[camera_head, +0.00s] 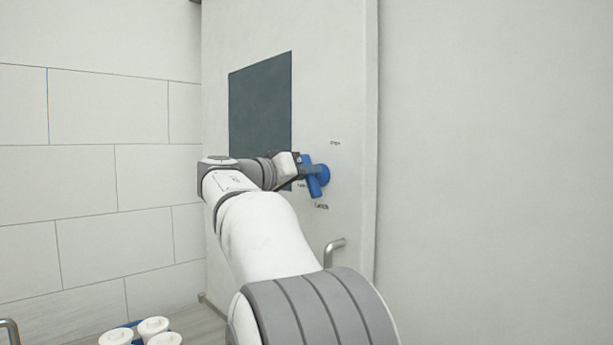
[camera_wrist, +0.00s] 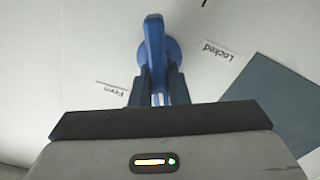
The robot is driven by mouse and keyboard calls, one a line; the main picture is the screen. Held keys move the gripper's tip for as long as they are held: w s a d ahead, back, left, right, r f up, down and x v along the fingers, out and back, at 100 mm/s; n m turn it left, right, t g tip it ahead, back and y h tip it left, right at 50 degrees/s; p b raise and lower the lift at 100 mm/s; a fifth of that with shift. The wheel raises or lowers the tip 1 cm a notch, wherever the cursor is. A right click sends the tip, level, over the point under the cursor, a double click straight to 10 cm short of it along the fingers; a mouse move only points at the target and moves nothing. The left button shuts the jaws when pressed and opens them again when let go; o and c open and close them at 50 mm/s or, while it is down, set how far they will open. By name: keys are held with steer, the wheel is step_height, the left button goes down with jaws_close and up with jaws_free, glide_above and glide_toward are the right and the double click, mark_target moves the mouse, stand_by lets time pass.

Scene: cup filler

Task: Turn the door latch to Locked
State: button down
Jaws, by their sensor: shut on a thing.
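The gripped part of the handle is partly hidden by the fingers.
The dark window (camera_head: 260,105) is just above my wrist. A metal bar handle (camera_head: 334,250) sticks out below the latch. Several white-lidded cups (camera_head: 153,327) stand at the lower left on a counter. The wall on the right is bare.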

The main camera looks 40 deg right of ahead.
steer(key=n, duration=0.6)
steer(key=shift+w+f+n+p, duration=0.1)
steer(key=shift+w+n+p, duration=0.1)
steer(key=shift+n+p, duration=0.15)
steer(key=n+p, duration=0.1)
steer(key=n, duration=0.2)
steer(key=shift+f, duration=0.1)
steer(key=shift+f+n+p, duration=0.2)
steer(key=shift+n+p, duration=0.3)
steer(key=shift+n, duration=0.95)
steer(key=c, duration=1.4)
jaws_free()
steer(key=shift+w, duration=0.1)
steer(key=shift+a+f, duration=0.1)
steer(key=a+b, duration=0.1)
steer(key=a, duration=0.6)
steer(key=shift+s+a, duration=0.3)
steer(key=shift+s, duration=0.05)
